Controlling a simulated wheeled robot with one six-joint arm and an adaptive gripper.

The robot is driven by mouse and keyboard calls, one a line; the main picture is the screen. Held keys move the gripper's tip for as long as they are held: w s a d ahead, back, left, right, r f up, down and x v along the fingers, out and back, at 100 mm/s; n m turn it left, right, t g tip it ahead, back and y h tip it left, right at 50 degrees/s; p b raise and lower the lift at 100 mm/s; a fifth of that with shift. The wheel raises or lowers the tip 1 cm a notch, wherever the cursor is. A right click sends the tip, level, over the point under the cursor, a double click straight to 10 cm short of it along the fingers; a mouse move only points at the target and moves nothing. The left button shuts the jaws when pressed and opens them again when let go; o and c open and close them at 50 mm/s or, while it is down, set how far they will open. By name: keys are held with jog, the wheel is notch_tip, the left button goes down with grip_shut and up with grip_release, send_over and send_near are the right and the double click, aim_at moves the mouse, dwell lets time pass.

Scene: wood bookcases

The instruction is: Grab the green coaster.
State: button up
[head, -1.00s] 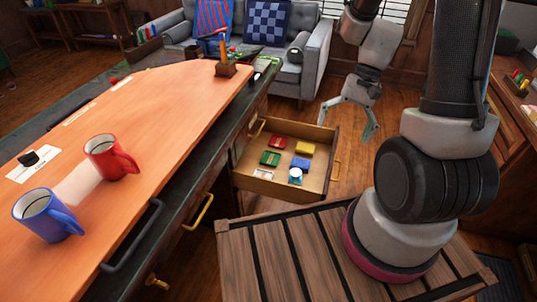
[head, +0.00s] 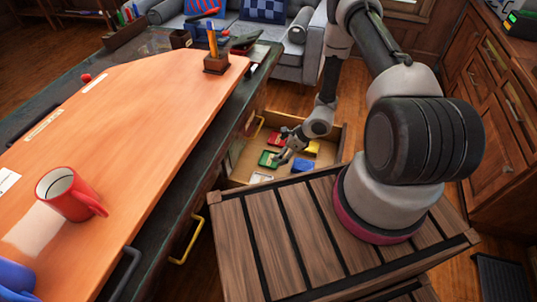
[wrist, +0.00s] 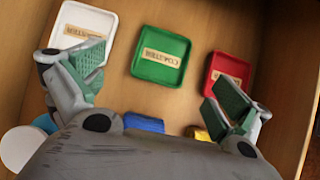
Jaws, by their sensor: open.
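The green coaster (head: 268,159) lies flat in the open drawer (head: 239,172), and it shows whole in the wrist view (wrist: 160,56) with a tan label. My gripper (head: 281,147) is over the drawer, close to the green coaster. In the wrist view my gripper (wrist: 159,80) is open and empty. Its green-padded fingers are spread to the left and right of the coaster's near side. The exact height above the coaster is hard to tell.
A white coaster (wrist: 84,29) and a red coaster (wrist: 228,72) flank the green one. A blue coaster (head: 303,165) and a yellow coaster (head: 312,147) lie nearby. A wood desk (head: 130,130) with a red mug (head: 68,193) stands left of the drawer.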

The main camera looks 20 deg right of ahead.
aim_at(269, 159)
jog(key=shift+w+d+f, duration=0.1)
jog(key=shift+w+f, duration=0.05)
jog(key=shift+f, duration=0.05)
jog(key=x, duration=0.7)
jog(key=shift+w+f, duration=0.1)
jog(key=shift+f, duration=0.15)
jog(key=shift+c, duration=0.2)
jog(key=c, duration=1)
